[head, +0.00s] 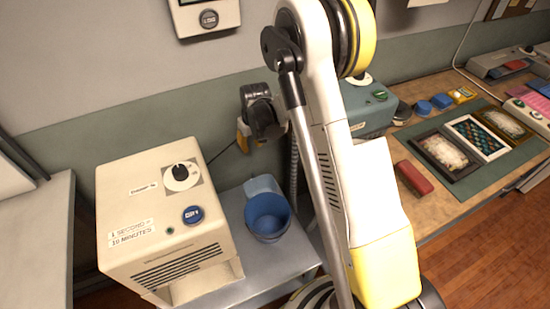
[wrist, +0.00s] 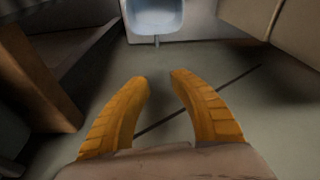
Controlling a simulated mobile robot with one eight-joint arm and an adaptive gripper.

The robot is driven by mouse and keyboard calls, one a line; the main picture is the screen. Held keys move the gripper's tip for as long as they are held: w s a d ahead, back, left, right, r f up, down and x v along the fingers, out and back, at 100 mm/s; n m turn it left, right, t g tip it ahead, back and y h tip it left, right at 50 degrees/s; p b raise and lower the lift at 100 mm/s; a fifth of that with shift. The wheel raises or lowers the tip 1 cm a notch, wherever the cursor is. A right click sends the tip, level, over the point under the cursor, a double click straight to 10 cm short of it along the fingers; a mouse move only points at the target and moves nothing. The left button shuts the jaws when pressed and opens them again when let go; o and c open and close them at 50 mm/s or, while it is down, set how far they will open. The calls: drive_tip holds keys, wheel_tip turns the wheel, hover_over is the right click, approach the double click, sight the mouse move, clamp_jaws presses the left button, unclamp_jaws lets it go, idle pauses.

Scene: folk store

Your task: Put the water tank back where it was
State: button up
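A blue round open-topped container (head: 268,216), which looks like the water tank, stands on the grey table beside the beige machine (head: 165,220). A lighter blue part shows behind its rim. In the wrist view a pale blue hollow thing (wrist: 154,18) shows at the top edge, partly cut off; I cannot tell if it is the same tank. My gripper (wrist: 159,76) has its two orange fingers apart, with nothing between the tips. It is apart from the pale blue thing. In the head view my arm crosses the middle, and the fingertips are not clear.
The beige machine with a knob and blue button stands left of the container. A wooden table (head: 444,211) at the right holds framed pictures (head: 447,154), a red block (head: 413,178) and a teal machine (head: 369,108). A wall stands behind. A brown block-like edge (wrist: 38,75) lies left of my fingers.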

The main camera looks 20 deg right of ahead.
drive_tip(key=s+a+r+t, duration=0.1)
drive_tip(key=s+r, duration=0.8)
drive_tip(key=r, duration=0.3)
drive_tip(key=s+a+r+m+t, duration=0.1)
drive_tip(key=s+r+t, duration=0.1)
drive_tip(key=s+r, duration=0.7)
wheel_tip(320, 180, up, 4)
drive_tip(key=shift+s+a+f, duration=0.1)
drive_tip(key=shift+s+a, duration=0.15)
drive_tip(key=shift+s, duration=0.1)
drive_tip(key=shift+o, duration=0.3)
drive_tip(key=s+t, duration=0.1)
drive_tip(key=s, duration=0.9)
drive_tip(key=shift+a+r+m, duration=0.25)
drive_tip(key=shift+r+m, duration=0.05)
drive_tip(key=shift+r, duration=0.05)
drive_tip(key=n+g, duration=0.3)
drive_tip(key=g, duration=0.4)
hover_over(272, 190)
wheel_tip(272, 190, down, 35)
drive_tip(key=f+b, duration=0.2)
drive_tip(key=f, duration=0.3)
drive_tip(key=f+b, duration=0.2)
drive_tip(key=f, duration=0.4)
drive_tip(key=shift+w+d+b, duration=0.15)
drive_tip(key=shift+w+b, duration=0.05)
drive_tip(key=shift+b, duration=0.15)
drive_tip(key=shift+r, duration=0.15)
